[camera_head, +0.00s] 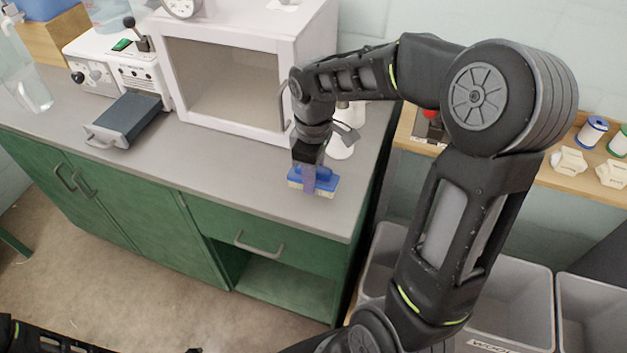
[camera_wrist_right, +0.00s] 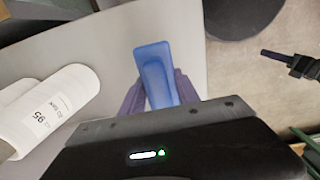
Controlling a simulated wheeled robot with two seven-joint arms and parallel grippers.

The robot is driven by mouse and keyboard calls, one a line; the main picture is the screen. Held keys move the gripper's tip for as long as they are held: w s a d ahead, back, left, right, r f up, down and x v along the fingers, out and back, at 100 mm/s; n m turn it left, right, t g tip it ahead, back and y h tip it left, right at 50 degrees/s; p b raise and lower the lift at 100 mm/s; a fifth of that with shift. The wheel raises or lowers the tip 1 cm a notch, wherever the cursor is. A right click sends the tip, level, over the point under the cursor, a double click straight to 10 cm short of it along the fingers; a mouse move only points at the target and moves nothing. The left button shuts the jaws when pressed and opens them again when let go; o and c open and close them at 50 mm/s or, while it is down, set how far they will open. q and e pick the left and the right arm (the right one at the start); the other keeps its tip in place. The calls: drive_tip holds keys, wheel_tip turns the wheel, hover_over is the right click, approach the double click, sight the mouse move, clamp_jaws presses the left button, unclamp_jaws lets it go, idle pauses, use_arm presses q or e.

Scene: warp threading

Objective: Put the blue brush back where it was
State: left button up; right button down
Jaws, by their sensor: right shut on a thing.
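The blue brush (camera_head: 326,183) has a blue body and pale bristles that face down. It is at the right front part of the grey counter (camera_head: 230,165). My right gripper (camera_head: 309,176) is shut on its handle from above. In the right wrist view the blue handle (camera_wrist_right: 156,68) stands between the two purple fingers (camera_wrist_right: 158,92). I cannot tell whether the bristles touch the counter or hang just above it. Part of my left arm shows at the bottom left of the head view; whether its jaws are open is unclear.
A white cabinet (camera_head: 165,55) with a window stands behind the brush. White bottles (camera_head: 340,150) are close behind my right gripper; a labelled one (camera_wrist_right: 55,105) shows in the wrist view. Grey bins (camera_head: 510,290) and a wooden shelf (camera_head: 545,177) are at the right. The counter's front middle is clear.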

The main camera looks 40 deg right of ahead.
drive_tip(key=shift+f, duration=1.15)
drive_tip(key=shift+f, duration=0.1)
drive_tip(key=c, duration=0.9)
unclamp_jaws()
wheel_tip(320, 180, up, 12)
drive_tip(key=shift+r, duration=0.15)
